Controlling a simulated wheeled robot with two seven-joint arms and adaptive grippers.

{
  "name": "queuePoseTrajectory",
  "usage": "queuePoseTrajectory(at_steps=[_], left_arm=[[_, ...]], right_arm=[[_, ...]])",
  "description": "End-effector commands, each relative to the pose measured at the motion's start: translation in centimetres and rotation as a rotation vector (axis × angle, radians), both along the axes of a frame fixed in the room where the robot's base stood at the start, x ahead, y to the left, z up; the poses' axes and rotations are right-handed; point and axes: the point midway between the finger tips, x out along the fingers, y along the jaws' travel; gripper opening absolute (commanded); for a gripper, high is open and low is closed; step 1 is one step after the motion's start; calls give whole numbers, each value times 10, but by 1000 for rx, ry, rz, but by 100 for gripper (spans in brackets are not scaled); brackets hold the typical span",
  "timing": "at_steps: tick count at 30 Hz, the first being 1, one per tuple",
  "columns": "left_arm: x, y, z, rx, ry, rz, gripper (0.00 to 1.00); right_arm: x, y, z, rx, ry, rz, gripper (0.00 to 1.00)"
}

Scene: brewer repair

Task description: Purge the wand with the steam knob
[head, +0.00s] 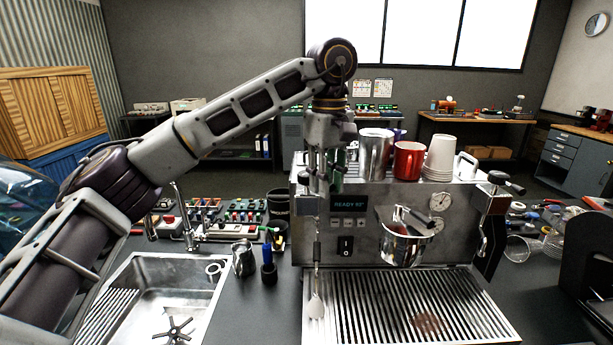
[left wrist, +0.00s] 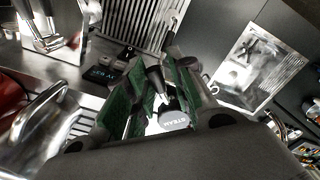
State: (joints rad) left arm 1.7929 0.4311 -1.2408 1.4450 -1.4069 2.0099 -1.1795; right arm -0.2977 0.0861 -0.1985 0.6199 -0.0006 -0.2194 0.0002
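The espresso machine (head: 280,262) stands in the middle of the head view, its display (head: 350,202) reading READY. My left gripper (head: 325,190) points down at the machine's left front. In the left wrist view, the steam knob (left wrist: 174,121), its pale cap marked STEAM, lies between the green-padded fingers of this gripper (left wrist: 158,100). The fingers look apart on either side of it; contact is not clear. The steam wand (head: 317,282) hangs below the gripper, its pale tip over the drip tray (head: 375,310). My right gripper is not in view.
A metal portafilter (head: 405,248) sits at the machine's front. A red mug (head: 408,160), a steel pitcher (head: 375,155) and paper cups (head: 441,157) stand on top. A sink (head: 165,285) and a small steel jug (head: 243,258) are at the left.

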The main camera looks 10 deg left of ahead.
Motion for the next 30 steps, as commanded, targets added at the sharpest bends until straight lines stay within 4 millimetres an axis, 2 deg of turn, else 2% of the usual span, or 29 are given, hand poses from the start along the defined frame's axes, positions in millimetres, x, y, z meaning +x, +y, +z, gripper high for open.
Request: queuePoseTrajectory(at_steps=[30], left_arm=[[-7, 7, 0, 0, 0, -165, 23]], right_arm=[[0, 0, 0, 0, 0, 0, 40]])
